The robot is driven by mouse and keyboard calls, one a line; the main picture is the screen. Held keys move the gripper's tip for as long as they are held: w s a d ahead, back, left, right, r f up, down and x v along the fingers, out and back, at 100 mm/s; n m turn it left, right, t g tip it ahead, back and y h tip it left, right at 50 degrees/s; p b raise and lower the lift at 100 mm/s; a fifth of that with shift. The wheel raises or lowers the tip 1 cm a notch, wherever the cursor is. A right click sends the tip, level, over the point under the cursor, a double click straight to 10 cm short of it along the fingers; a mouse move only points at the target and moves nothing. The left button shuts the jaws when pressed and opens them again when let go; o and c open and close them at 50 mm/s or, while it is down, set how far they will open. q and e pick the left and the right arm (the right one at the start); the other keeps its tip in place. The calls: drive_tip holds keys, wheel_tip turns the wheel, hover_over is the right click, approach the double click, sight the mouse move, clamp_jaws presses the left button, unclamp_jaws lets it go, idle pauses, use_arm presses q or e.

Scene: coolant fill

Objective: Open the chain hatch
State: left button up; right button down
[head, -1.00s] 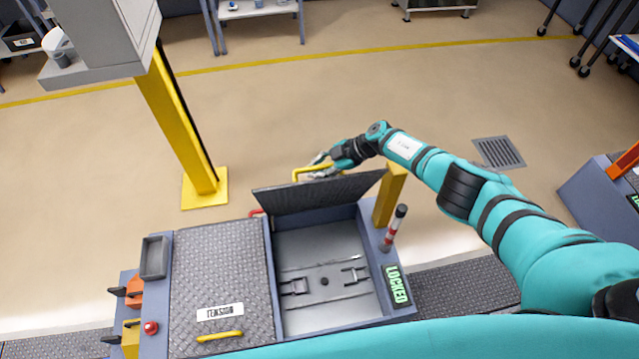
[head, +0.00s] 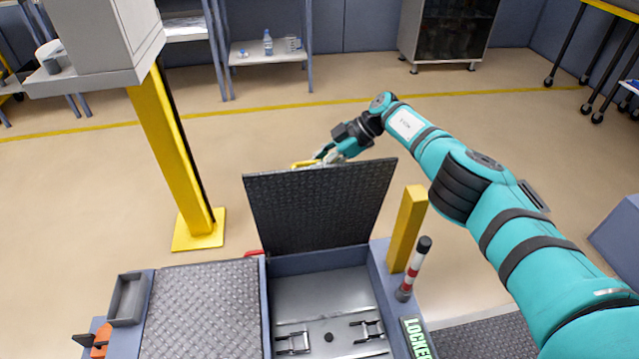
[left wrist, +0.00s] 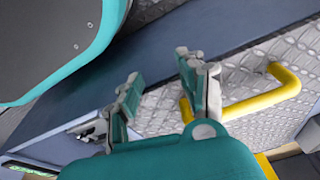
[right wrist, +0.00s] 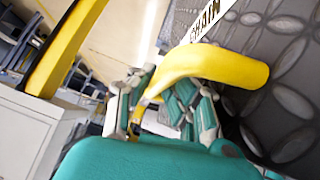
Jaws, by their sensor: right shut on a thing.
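The chain hatch lid (head: 320,205) is a dark diamond-plate panel. In the head view it stands raised at the back of an open bay (head: 330,290), its underside facing me. In the right wrist view its outer face shows part of a CHAIN label (right wrist: 208,18) and a yellow handle (right wrist: 215,68). My right gripper (head: 325,155) is behind the lid's top edge and shut on this handle; it also shows in the right wrist view (right wrist: 160,100). My left gripper (left wrist: 158,78) shows only in the left wrist view, with its fingers apart and empty.
A closed diamond-plate cover (head: 200,310) lies left of the bay. A yellow handle (left wrist: 262,98) is close to my left gripper. A yellow column (head: 175,150) rises at left.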

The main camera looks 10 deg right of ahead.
drive_tip(key=shift+w+a+b, duration=0.1)
drive_tip(key=shift+w+b, duration=0.05)
drive_tip(key=shift+b, duration=0.55)
use_arm(q)
drive_tip(key=shift+w+d+r, duration=0.1)
drive_tip(key=shift+w+r, duration=0.3)
drive_tip(key=shift+w, duration=0.35)
use_arm(e)
drive_tip(key=shift+w+r, duration=0.1)
drive_tip(key=c, duration=1.6)
unclamp_jaws()
drive_tip(key=shift+r, duration=0.1)
drive_tip(key=shift+o, duration=0.2)
drive_tip(key=shift+d, duration=0.2)
drive_tip(key=w+v, duration=0.1)
drive_tip(key=v, duration=1)
drive_tip(key=shift+s+d+r, duration=0.15)
drive_tip(key=shift+s+r, duration=0.3)
